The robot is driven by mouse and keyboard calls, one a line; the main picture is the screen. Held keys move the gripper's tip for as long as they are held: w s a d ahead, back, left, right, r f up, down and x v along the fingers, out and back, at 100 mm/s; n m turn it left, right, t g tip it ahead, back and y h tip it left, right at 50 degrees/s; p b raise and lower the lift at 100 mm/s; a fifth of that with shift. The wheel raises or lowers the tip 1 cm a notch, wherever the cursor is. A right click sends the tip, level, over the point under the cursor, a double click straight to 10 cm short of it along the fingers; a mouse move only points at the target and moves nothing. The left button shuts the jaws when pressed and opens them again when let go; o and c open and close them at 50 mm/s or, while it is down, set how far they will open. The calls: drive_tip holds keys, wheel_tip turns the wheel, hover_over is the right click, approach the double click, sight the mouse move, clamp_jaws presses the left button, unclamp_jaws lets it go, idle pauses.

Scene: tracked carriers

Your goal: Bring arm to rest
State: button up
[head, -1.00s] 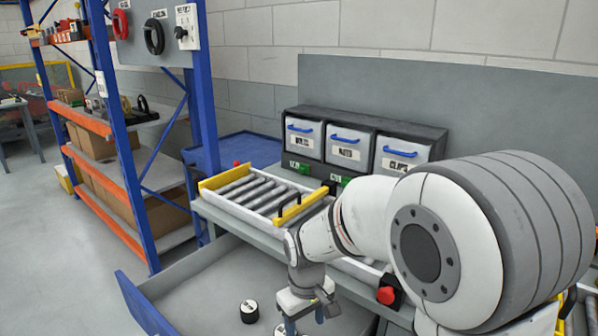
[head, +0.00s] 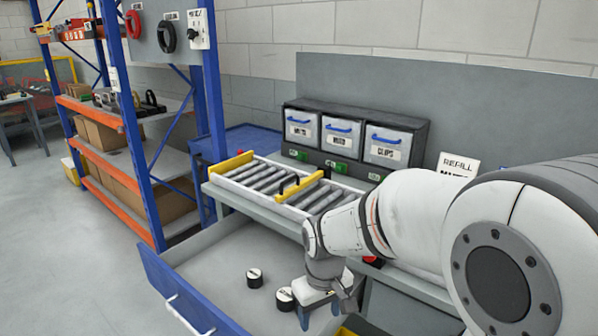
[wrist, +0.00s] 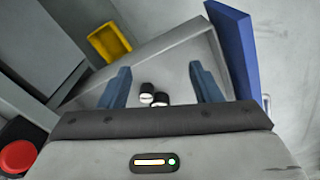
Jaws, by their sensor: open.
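My gripper (wrist: 160,88) points down over the open drawer, its two blue fingers wide apart in the wrist view. Two small black cylinders with white labelled tops stand on the drawer floor: one farther left (head: 255,278) and one close beside my gripper (head: 285,299). Both show between the fingers in the wrist view, one (wrist: 147,93) slightly above the other (wrist: 160,100). Nothing is between the finger pads.
A roller conveyor (head: 262,178) with yellow stops runs along the bench behind the drawer. Grey bins with blue handles (head: 340,128) stand behind it. A blue and orange shelf rack (head: 125,170) is at left. A red button (wrist: 17,157) and a yellow bin (wrist: 109,42) are near my gripper.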

drive_tip(key=s+d+r+m+t+p, duration=0.1)
drive_tip(key=s+d+r+p, duration=0.3)
drive_tip(key=r, duration=0.4)
drive_tip(key=s+d+r+m+t+p, duration=0.1)
drive_tip(key=s+d+r+m+p, duration=0.3)
drive_tip(key=s+d+r+p, duration=0.1)
wheel_tip(320, 180, up, 3)
drive_tip(key=s+d, duration=0.1)
drive_tip(key=s, duration=0.1)
drive_tip(key=shift+s+d+r+m, duration=0.2)
drive_tip(key=shift+s+d+m, duration=0.1)
drive_tip(key=shift+d, duration=0.1)
idle(2.3)
